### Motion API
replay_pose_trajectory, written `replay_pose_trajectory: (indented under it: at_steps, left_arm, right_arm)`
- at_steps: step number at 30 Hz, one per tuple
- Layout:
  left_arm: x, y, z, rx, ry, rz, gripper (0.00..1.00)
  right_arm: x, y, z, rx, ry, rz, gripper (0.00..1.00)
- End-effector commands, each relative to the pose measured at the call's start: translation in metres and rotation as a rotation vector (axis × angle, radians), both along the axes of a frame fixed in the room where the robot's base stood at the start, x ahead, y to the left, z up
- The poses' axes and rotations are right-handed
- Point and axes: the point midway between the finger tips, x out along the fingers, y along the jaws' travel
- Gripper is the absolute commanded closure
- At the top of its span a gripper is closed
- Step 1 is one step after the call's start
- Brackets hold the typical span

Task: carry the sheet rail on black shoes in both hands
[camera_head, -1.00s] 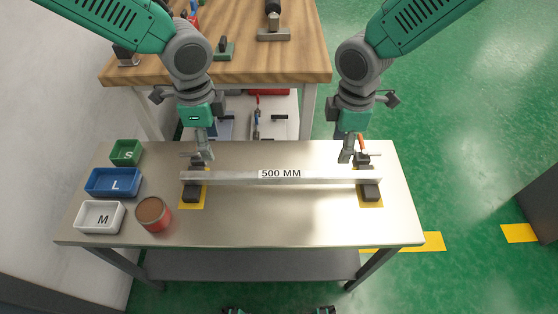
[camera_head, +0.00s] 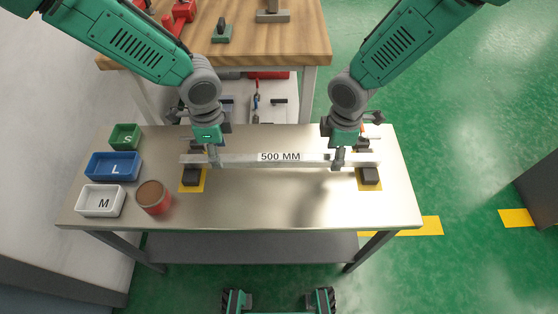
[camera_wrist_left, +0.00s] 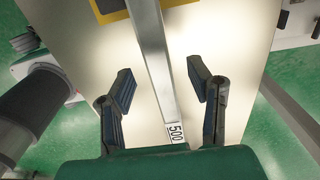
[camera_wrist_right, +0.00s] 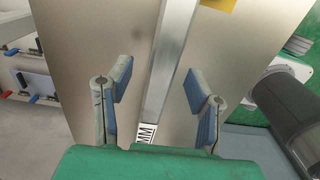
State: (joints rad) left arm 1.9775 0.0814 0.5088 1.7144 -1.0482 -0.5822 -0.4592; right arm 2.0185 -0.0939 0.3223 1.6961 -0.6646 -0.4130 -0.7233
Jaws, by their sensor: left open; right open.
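The sheet rail (camera_head: 237,159) is a long silver bar marked "500 MM". It lies across two black shoes, the left one (camera_head: 192,177) and the right one (camera_head: 369,176), each on a yellow patch. My left gripper (camera_head: 214,158) is open over the rail, inward of the left shoe. In the left wrist view the rail (camera_wrist_left: 153,55) runs between its spread fingers (camera_wrist_left: 160,76), with a gap on both sides. My right gripper (camera_head: 338,160) is open over the rail, inward of the right shoe. In the right wrist view the rail (camera_wrist_right: 171,50) passes between its fingers (camera_wrist_right: 157,76).
A green bin (camera_head: 125,132), a blue bin (camera_head: 103,166), a white bin (camera_head: 88,203) and a red-brown can (camera_head: 153,193) stand at the left of the metal table (camera_head: 270,215). A wooden bench (camera_head: 270,45) stands behind. The table front is clear.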

Motion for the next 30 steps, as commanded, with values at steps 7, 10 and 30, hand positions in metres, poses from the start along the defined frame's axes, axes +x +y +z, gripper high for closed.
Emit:
replay_pose_trajectory:
  at_steps: [7, 10, 30]
  left_arm:
    - [0.0, 0.0, -0.032, -0.001, 0.0, 0.0, 0.53]
    - [0.0, 0.0, -0.037, -0.001, -0.001, -0.001, 0.53]
    - [0.0, 0.0, -0.039, 0.0, -0.001, -0.001, 1.0]
  right_arm:
    - [-0.001, 0.0, -0.032, -0.001, 0.001, 0.0, 0.53]
    - [0.0, 0.0, -0.037, -0.001, -0.001, 0.0, 0.53]
    - [0.0, 0.0, -0.039, 0.0, -0.001, 0.0, 1.0]
